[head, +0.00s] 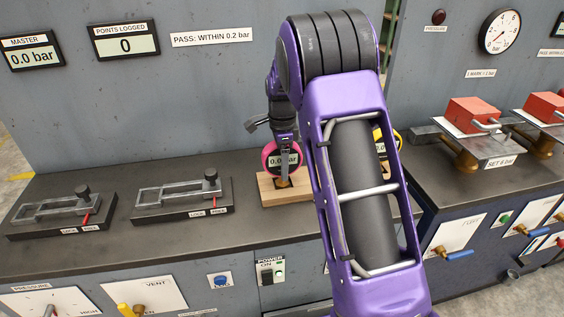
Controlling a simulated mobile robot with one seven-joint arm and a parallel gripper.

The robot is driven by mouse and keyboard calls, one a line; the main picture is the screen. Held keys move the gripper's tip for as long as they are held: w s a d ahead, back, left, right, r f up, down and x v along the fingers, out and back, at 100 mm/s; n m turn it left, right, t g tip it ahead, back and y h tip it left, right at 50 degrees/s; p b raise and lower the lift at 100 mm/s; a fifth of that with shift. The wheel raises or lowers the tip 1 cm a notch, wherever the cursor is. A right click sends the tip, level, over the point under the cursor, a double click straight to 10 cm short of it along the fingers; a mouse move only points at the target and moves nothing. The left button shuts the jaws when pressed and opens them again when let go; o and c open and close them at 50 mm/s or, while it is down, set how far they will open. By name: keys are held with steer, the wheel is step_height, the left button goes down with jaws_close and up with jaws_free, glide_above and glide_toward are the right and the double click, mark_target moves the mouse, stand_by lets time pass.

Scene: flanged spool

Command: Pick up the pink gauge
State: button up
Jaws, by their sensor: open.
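The pink gauge (268,158) stands upright on a brass fitting on a wooden block (268,193) at the middle of the bench. Its face reads 0.0 bar and its right side is partly hidden. My gripper (285,148) is open and points down at the top of the gauge, overlapping it in the picture. I cannot tell whether the fingers touch the gauge or stand around it.
A yellow gauge (398,136) is mostly hidden behind my purple arm. Two metal slotted fixtures (63,207) (178,193) stand to the left on the dark bench (135,238). Red blocks (472,113) sit on plates at the right. A grey panel rises behind.

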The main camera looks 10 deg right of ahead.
steer(key=shift+c, duration=0.3)
steer(key=shift+r, duration=0.1)
jaws_close()
